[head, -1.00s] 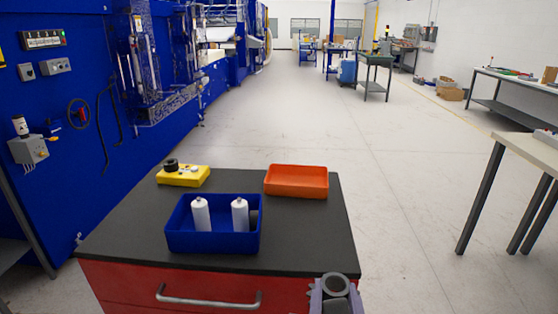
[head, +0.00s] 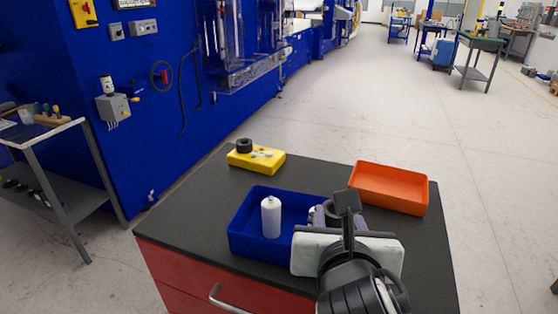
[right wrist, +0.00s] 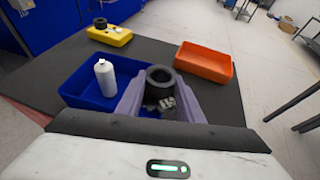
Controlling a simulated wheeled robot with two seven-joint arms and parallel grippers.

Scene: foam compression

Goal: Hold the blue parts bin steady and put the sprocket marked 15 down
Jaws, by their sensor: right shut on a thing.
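The blue parts bin (head: 262,247) stands on the dark cart top, with a white bottle (head: 271,216) upright in its left part. It also shows in the right wrist view (right wrist: 84,97). My right gripper (right wrist: 160,98) is shut on a dark grey ring-shaped part, the sprocket (right wrist: 160,76), with its round opening facing up. Pale marks show low on it, too small to read. In the head view my right gripper (head: 324,214) is over the bin's right side and hides that part. Whether the sprocket touches the bin, I cannot tell. My left gripper is not in view.
An orange tray (head: 388,187) stands at the right rear of the cart top (head: 195,203). A yellow box (head: 256,159) with a black knob is at the back left. Bare cart top lies left of the bin. A grey side table (head: 50,140) stands at far left.

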